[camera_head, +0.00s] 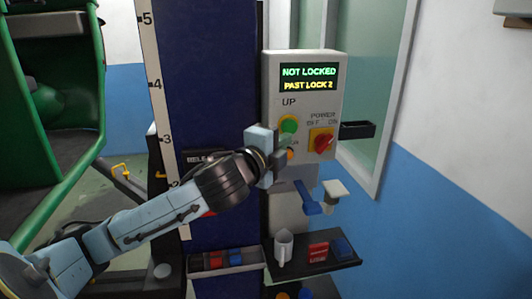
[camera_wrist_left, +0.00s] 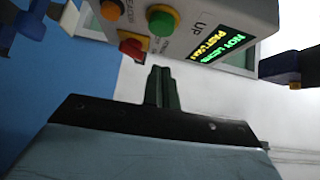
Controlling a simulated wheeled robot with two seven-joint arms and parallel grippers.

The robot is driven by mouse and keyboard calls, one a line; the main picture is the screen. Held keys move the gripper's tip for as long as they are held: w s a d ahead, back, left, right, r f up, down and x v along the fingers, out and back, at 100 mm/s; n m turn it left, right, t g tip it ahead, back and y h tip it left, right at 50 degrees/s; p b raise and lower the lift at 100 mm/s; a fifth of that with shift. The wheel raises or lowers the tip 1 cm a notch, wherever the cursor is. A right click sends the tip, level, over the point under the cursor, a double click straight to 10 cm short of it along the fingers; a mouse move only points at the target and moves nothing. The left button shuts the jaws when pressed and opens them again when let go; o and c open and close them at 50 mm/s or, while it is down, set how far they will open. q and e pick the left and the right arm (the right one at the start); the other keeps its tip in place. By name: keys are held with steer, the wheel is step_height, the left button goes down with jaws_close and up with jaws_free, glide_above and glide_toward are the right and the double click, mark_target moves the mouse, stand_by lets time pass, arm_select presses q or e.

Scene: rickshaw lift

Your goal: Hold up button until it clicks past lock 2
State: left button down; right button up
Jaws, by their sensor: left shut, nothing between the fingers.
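The grey control box (camera_head: 273,85) stands on the dark blue column. Its display (camera_head: 308,78) reads "NOT LOCKED" in green and "PAST LOCK 2" in yellow. The round green UP button (camera_head: 288,124) is visible, with an orange button (camera_head: 290,154) below it, partly hidden by my arm. My left gripper (camera_head: 286,146) is shut and empty, close to the box front. In the left wrist view its fingertips (camera_wrist_left: 160,70) point toward the box, and a gap shows between them and the green button (camera_wrist_left: 163,20). My right gripper is not in view.
A red power switch (camera_head: 322,141) is right of the UP button. A green vehicle (camera_head: 60,95) stands at the left, beside a numbered height scale (camera_head: 154,85).

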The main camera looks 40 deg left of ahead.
arm_select(q)
steer(key=shift+s+d+f+p, duration=0.1)
steer(key=shift+s+p, duration=0.3)
steer(key=shift+s, duration=1)
steer(key=shift+s+d+p, duration=0.1)
steer(key=shift+s+p, duration=0.25)
steer(key=shift+s, duration=1.05)
